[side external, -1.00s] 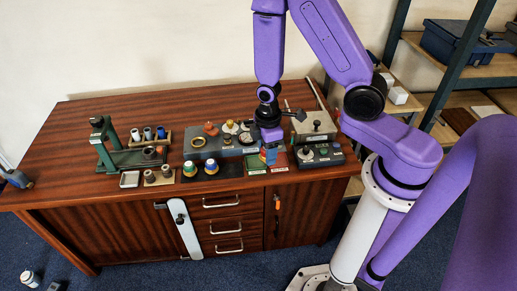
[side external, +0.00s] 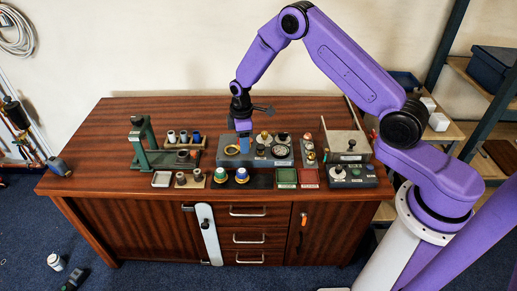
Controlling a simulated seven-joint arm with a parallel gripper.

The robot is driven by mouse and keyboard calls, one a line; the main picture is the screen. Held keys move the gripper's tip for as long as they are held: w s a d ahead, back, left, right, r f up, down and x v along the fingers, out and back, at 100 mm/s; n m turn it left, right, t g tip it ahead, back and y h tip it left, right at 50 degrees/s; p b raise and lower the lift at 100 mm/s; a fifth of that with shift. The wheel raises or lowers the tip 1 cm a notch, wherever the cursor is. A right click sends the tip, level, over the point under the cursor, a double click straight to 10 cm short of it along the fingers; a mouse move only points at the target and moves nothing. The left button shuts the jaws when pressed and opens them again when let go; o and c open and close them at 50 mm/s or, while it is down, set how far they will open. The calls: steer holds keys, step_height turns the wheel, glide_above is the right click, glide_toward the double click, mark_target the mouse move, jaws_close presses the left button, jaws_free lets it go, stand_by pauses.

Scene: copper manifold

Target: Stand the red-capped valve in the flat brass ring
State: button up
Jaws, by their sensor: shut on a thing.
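The flat brass ring (side external: 232,150) lies at the left end of the grey plate (side external: 225,161) in the side view. My gripper (side external: 244,145) is low over the plate, just right of the ring and overlapping its edge in the picture. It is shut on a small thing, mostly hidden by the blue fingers. Its cap colour is too small to make out, so I cannot be sure that it is the red-capped valve. I cannot tell whether it touches the plate or the ring.
A gauge (side external: 279,151) and several small fittings share the plate. Green (side external: 286,177) and red (side external: 309,177) trays lie in front. A green press (side external: 142,142) stands left.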

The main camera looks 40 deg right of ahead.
steer(key=w, duration=0.8)
steer(key=shift+s+d+f, duration=0.1)
steer(key=shift+d+f, duration=0.1)
steer(key=shift+f, duration=0.95)
steer(key=shift+s+d+f, duration=0.1)
steer(key=shift+d+f, duration=0.05)
steer(key=shift+f, duration=1)
steer(key=shift+f, duration=0.1)
steer(key=shift+f, duration=0.25)
steer(key=shift+f, duration=0.6)
steer(key=o, duration=0.8)
